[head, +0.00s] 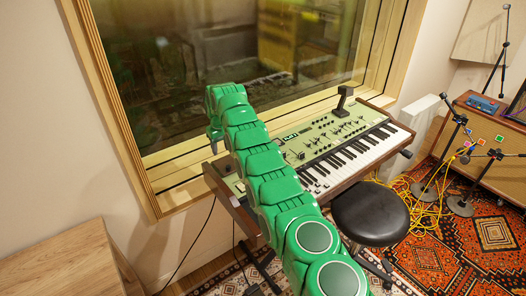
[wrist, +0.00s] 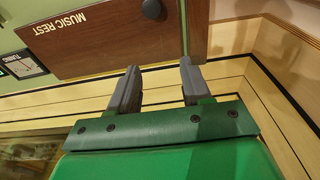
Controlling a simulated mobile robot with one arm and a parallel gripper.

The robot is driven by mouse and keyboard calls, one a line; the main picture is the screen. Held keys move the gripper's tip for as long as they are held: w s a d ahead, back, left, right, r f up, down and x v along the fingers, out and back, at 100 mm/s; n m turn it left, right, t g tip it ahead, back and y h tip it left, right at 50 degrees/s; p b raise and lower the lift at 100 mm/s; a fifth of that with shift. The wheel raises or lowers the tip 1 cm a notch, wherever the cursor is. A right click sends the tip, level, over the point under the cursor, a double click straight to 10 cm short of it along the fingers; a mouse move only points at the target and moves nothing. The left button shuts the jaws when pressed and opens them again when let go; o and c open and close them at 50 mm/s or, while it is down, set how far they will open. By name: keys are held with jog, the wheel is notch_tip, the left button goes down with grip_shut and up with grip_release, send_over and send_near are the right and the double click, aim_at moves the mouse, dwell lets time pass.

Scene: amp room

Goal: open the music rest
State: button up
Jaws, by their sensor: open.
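The music rest (wrist: 110,35) is a brown wooden panel with white "MUSIC REST" lettering, at the top of the wrist view. A dark round knob (wrist: 151,8) sits on it near the top edge. The panel looks shut, though its full outline is cut off. My gripper (wrist: 160,75) is open and empty, its two grey fingers pointing at the panel's lower edge, below the knob. I cannot tell whether the fingertips touch the panel. In the head view my gripper (head: 214,140) hangs at the left end of the keyboard, and I cannot make out the music rest there.
The green-panelled keyboard (head: 320,140) stands along the window (head: 240,50). A black stool (head: 370,212) is in front of it. Microphone stands, yellow cables (head: 425,213) and a wooden amplifier (head: 485,130) are at the right. A wooden cabinet (head: 60,262) is at the lower left.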

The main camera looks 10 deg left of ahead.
aim_at(229, 166)
jog(key=shift+s+d, duration=0.15)
jog(key=shift+s+d+f, duration=0.4)
jog(key=shift+s+d, duration=0.1)
jog(key=shift+s, duration=0.05)
jog(key=shift+s+d+f, duration=0.85)
jog(key=shift+s+f, duration=0.05)
jog(key=shift+f, duration=0.35)
jog(key=shift+s+d+f+t+y, duration=0.1)
jog(key=shift+d+f+t+y, duration=0.05)
jog(key=shift+t+y, duration=0.15)
jog(key=shift+s+d+f+t+y, duration=0.2)
jog(key=shift+f+t+y, duration=0.2)
jog(key=shift+f, duration=0.05)
jog(key=shift+s+d+f+t+y, duration=0.2)
jog(key=shift+f+t+y, duration=0.2)
jog(key=shift+f, duration=0.05)
jog(key=s+d+r+m, duration=0.1)
jog(key=s+d+r, duration=0.5)
jog(key=d+r, duration=0.3)
jog(key=s+d+r+m+g+h, duration=0.1)
jog(key=s+d+r, duration=0.5)
jog(key=d+r, duration=0.3)
jog(key=shift+m, duration=0.3)
